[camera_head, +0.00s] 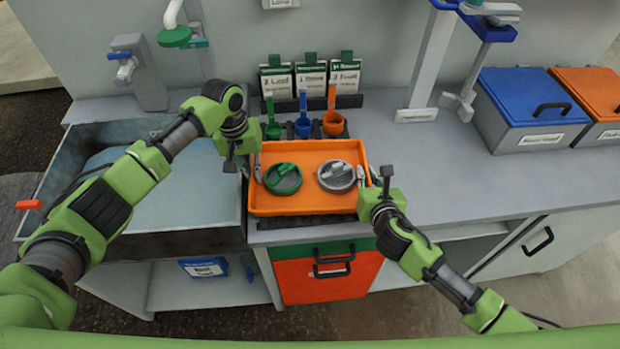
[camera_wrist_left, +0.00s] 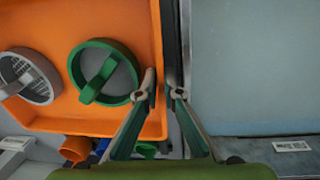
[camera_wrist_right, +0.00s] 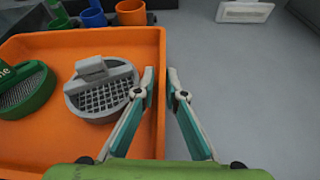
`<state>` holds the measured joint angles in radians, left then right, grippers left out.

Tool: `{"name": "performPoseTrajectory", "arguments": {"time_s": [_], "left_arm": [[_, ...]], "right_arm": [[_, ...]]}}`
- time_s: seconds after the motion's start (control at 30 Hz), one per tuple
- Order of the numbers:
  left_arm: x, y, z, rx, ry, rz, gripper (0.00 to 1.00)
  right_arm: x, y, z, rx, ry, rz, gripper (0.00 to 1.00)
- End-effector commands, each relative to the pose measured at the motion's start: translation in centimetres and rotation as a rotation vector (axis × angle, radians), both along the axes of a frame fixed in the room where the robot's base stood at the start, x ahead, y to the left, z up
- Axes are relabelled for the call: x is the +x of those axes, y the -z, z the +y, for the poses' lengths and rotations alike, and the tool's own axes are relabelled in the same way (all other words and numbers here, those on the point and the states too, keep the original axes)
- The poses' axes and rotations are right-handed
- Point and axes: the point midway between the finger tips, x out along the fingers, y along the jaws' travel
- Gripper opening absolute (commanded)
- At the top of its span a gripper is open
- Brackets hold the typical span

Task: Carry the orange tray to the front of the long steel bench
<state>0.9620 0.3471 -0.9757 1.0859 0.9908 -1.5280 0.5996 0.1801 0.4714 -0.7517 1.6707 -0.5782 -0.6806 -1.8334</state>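The orange tray (camera_head: 310,209) stands level on the bench, near its front edge beside the sink. A green round strainer lid (camera_head: 283,178) and a grey one (camera_head: 337,176) lie in it. The exact contact is hard to see.
Green, blue and orange scoops (camera_head: 303,127) stand in a rack right behind the tray, below three cards (camera_head: 310,80). The sink (camera_head: 165,200) is to the left. Blue-lidded (camera_head: 530,100) and orange-lidded (camera_head: 592,95) boxes stand far right. The bench (camera_head: 440,170) right of the tray is clear.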

Motion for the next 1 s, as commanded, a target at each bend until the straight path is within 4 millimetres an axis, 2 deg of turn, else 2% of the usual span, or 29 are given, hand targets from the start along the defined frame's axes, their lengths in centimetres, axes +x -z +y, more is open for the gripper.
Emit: {"name": "performPoseTrajectory", "arguments": {"time_s": [0.2,0.23,0.27,0.73,1.0], "left_arm": [[0.0,0.0,0.0,0.000,0.000,0.000,0.07],[0.0,0.0,0.0,0.000,0.000,0.000,0.00],[0.0,0.0,0.0,0.000,0.000,0.000,0.00],[0.0,-0.4,0.0,0.000,0.000,-0.001,0.00],[0.0,-2.5,0.0,0.000,-0.001,-0.001,0.00]], "right_arm": [[0.0,0.0,0.0,0.000,0.000,-0.001,0.11],[0.0,0.0,0.0,0.000,0.000,-0.001,0.03],[0.0,0.0,0.0,0.000,0.000,-0.001,0.00],[0.0,-0.4,0.0,0.000,0.000,-0.002,0.00],[0.0,-2.5,0.0,0.000,0.001,-0.002,0.00]]}}
